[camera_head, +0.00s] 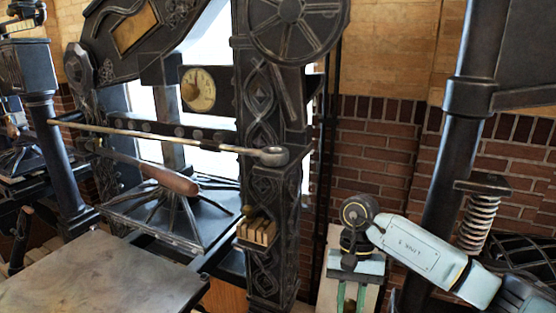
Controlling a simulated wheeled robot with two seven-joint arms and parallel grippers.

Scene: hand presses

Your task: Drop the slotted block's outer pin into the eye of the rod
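The brass-coloured rod (150,134) runs across the front of the black press. Its round eye (273,155) is at the right end, in front of the press's right column. The slotted block (257,232), pale and wood-coloured, sits low on that column. A small knob-like pin (249,211) shows at its upper left. The block is below the eye and apart from it. My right arm comes in from the right, and my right gripper (351,295) points down, clear of the rod and block. Its fingertips are cut off by the bottom edge. My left gripper is not in view.
A wooden-handled lever (170,179) reaches across the press below the rod. A flat grey bed (95,285) fills the lower left. A round gauge (198,89) hangs above the rod. A dark post with a spring (478,222) stands at right, before a brick wall (385,140).

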